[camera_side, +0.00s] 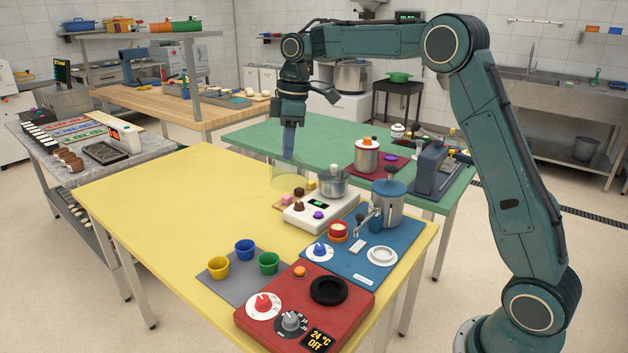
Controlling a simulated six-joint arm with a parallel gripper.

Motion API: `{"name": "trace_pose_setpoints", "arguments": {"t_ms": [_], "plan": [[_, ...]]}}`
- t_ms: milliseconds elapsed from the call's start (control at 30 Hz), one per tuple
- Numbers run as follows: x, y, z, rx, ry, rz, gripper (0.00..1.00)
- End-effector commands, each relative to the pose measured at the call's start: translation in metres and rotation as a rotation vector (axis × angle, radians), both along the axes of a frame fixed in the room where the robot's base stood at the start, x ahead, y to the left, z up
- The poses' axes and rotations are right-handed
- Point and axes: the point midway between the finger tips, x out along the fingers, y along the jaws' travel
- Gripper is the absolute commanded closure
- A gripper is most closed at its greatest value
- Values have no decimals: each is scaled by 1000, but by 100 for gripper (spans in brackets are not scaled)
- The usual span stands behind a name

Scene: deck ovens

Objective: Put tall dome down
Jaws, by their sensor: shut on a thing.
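The tall dome (282,178) is clear and faint, at the far right edge of the yellow table (165,215). It looks upright. My gripper (289,155) points straight down above it, shut on the top of the dome. The knob between the fingers is too small to make out. I cannot tell whether the dome's lower rim touches the yellow table or hangs just above it.
A white scale (321,211) with a metal pot (332,182) and small sweets stand just right of the dome. A blue mat (372,263), red hotplate (262,325) and several cups on a grey mat (217,264) lie nearer. The yellow table's left half is clear.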

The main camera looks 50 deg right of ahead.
Motion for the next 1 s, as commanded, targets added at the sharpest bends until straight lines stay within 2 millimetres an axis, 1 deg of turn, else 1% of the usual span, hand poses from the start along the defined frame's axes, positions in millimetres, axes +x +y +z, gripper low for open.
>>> {"name": "trace_pose_setpoints", "arguments": {"t_ms": [33, 100, 200, 333, 500, 667, 767, 867, 1000], "plan": [[9, -6, -4, -1, -1, -2, 97], [18, -14, -9, -2, -1, -1, 97], [28, -22, -15, -4, 0, 0, 97], [36, -29, -20, -6, -1, 0, 97], [40, -32, -22, -7, -1, 0, 97], [40, -32, -24, -6, -1, 0, 97], [40, -32, -28, -6, 0, -1, 97], [40, -31, -36, -3, 1, -1, 97], [39, -31, -53, -6, 2, 1, 97]]}}
